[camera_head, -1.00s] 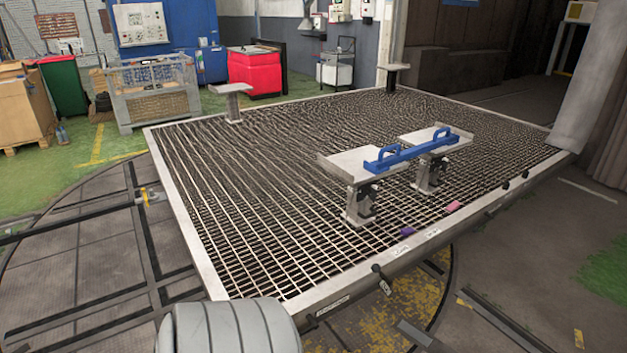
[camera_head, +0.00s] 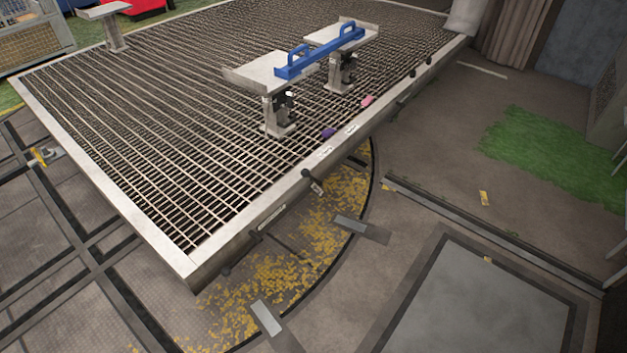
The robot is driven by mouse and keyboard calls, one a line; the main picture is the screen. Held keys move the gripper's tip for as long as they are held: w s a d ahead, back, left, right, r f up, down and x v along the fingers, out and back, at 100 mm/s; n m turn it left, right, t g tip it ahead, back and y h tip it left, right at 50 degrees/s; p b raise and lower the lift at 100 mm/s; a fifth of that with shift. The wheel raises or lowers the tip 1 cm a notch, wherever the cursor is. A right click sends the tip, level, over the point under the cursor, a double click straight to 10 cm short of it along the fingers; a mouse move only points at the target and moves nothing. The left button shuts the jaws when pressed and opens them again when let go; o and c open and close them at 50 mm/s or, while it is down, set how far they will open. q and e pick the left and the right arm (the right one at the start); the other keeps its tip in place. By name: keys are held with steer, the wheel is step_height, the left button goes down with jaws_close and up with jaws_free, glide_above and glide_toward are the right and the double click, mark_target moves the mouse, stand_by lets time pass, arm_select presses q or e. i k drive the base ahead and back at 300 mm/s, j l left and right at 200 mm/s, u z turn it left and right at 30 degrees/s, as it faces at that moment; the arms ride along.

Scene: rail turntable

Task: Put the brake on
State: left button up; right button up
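The turntable platform (camera_head: 138,222) has a metal grid top in a pale frame and fills the upper left. Along its near right side are small dark handles: one with a tag (camera_head: 308,175) near the middle, one lower down (camera_head: 255,237), and dark knobs (camera_head: 413,73) farther back. I cannot tell which of these, if any, is the brake. A yellow-handled fitting (camera_head: 41,157) sits on the dark rails to the left of the platform. Neither of my grippers is in view.
A blue double-handled bar (camera_head: 320,52) lies across two grey stands on the grid. A purple piece (camera_head: 328,132) and a pink piece (camera_head: 367,101) lie near the edge. Dark rails (camera_head: 480,238) and a floor plate (camera_head: 475,305) are at right. Open floor lies beside the platform.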

mark_target(304, 172)
steer(key=i+u, duration=0.25)
steer(key=i, duration=0.45)
steer(key=i+l+u, duration=0.2)
steer(key=i, duration=0.5)
steer(key=j, duration=0.1)
